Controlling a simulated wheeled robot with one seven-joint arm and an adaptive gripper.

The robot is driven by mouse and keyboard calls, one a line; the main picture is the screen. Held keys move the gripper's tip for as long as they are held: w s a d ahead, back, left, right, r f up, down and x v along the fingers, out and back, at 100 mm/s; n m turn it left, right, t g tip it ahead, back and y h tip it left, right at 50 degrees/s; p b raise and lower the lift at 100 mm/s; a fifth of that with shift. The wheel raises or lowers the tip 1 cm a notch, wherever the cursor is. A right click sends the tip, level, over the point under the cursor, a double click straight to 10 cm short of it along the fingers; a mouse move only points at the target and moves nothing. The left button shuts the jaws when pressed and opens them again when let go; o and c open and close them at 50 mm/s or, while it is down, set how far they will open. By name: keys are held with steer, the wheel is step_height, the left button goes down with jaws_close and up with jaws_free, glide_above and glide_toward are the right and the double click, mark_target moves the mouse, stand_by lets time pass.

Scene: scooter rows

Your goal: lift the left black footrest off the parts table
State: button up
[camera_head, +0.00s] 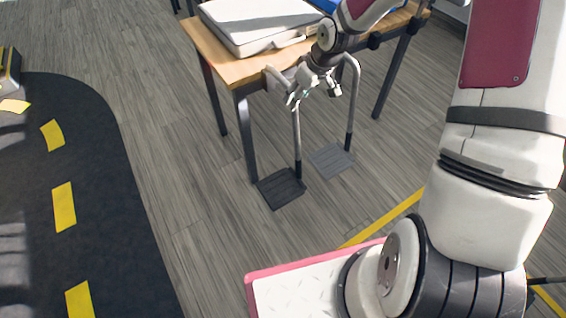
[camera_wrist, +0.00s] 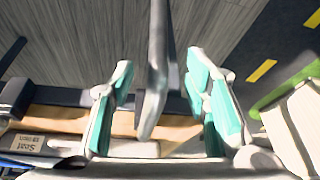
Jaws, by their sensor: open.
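The left black footrest has a dark foot plate (camera_head: 281,188) hanging just above or at the floor; I cannot tell which. Its grey tube (camera_head: 297,135) rises to the table's front edge. My gripper (camera_head: 303,92) is at the upper part of this tube, beside the edge of the wooden parts table (camera_head: 215,55). In the wrist view my gripper (camera_wrist: 165,100) is open, with teal pads on both sides of a grey tube (camera_wrist: 156,75). The tube is apart from both pads. The tube's top is partly hidden by my gripper in the head view.
A second footrest with a grey plate (camera_head: 332,160) hangs close by on the right, its tube (camera_head: 352,100) near my wrist. Floor left of the table is clear.

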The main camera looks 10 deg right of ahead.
steer(key=shift+b+x, duration=0.75)
steer(key=shift+x, duration=1.95)
steer(key=shift+s+d, duration=0.1)
steer(key=shift+d, duration=0.1)
steer(key=shift+c, duration=0.6)
jaws_close()
